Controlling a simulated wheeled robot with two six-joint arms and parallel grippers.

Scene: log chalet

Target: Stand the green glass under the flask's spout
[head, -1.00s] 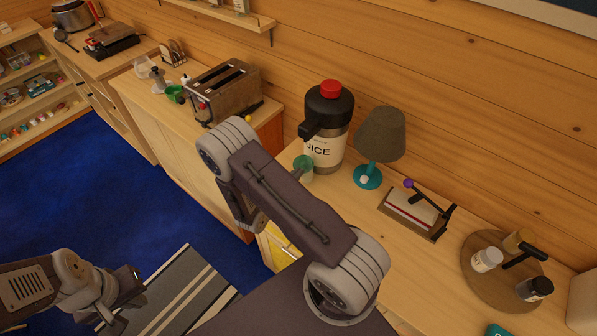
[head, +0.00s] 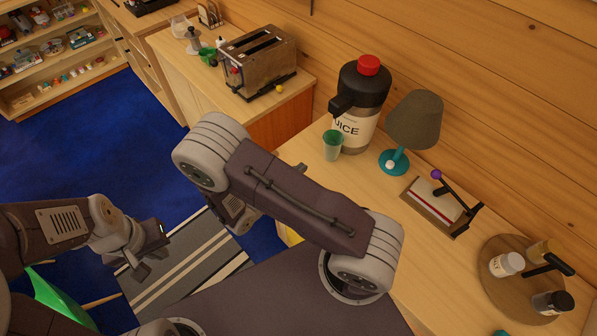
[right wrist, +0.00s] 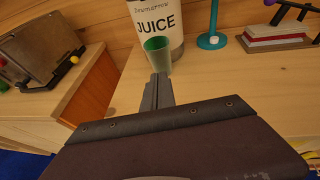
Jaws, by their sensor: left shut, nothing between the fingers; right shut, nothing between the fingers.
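The green glass (head: 333,145) stands upright on the counter, just in front of the flask (head: 359,103) and below its black spout (head: 340,105) in the head view. The flask has a red cap and a JUICE label. In the right wrist view, the glass (right wrist: 157,55) stands before the label, with the spout out of frame. My right gripper (right wrist: 159,80) is shut and empty, its tips pointing at the glass; I cannot tell whether they touch. In the head view my own arm mostly hides it. My left gripper (head: 152,248) is shut and empty over the floor, far from the glass.
A teal lamp (head: 413,122) stands right of the flask, then a stand with a purple-knobbed lever (head: 440,203) and a round wooden board (head: 492,283) with jars. A toaster (head: 258,62) stands on the left counter, across a gap. Counter right of the glass is partly clear.

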